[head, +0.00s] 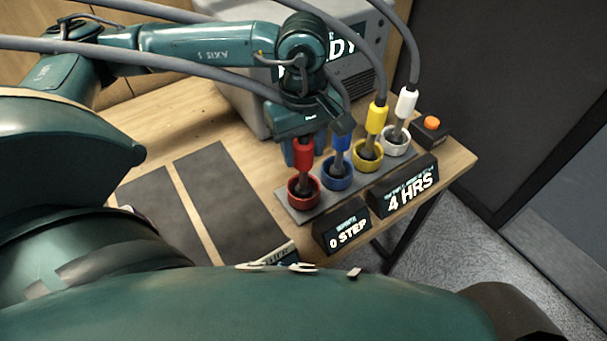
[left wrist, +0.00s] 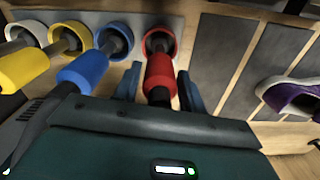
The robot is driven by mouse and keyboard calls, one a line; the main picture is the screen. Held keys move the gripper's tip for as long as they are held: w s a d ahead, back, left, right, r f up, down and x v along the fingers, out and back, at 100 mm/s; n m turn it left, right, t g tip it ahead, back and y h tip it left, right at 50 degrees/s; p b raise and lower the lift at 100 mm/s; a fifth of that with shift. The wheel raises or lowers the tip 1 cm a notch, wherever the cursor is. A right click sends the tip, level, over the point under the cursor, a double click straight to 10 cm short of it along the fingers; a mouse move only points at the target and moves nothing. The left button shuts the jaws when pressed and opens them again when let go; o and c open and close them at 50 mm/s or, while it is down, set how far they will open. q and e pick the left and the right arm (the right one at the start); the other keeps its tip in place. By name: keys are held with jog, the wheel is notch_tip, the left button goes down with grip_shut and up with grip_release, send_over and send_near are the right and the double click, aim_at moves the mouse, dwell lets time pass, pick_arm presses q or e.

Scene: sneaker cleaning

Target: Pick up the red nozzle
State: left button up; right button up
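The red nozzle (head: 303,153) stands upright in its red ring holder (head: 304,191) at the left end of the nozzle row. My left gripper (head: 305,147) is above and behind it, reaching down over its upper part. In the left wrist view, the red nozzle (left wrist: 160,72) lies between the two spread blue fingers (left wrist: 158,88). A gap shows beside the nozzle, so the gripper looks open around it, not closed on it. My right gripper is not in view.
Blue (head: 342,139), yellow (head: 377,117) and white (head: 405,103) nozzles stand in matching rings to the right, the blue one close to the gripper. Two display signs (head: 347,234) stand in front. Grey hoses arch overhead. A purple shoe (left wrist: 293,95) shows in the wrist view.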

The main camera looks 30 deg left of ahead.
pick_arm(q)
grip_shut()
jog(key=shift+r, duration=0.1)
dwell(0.3)
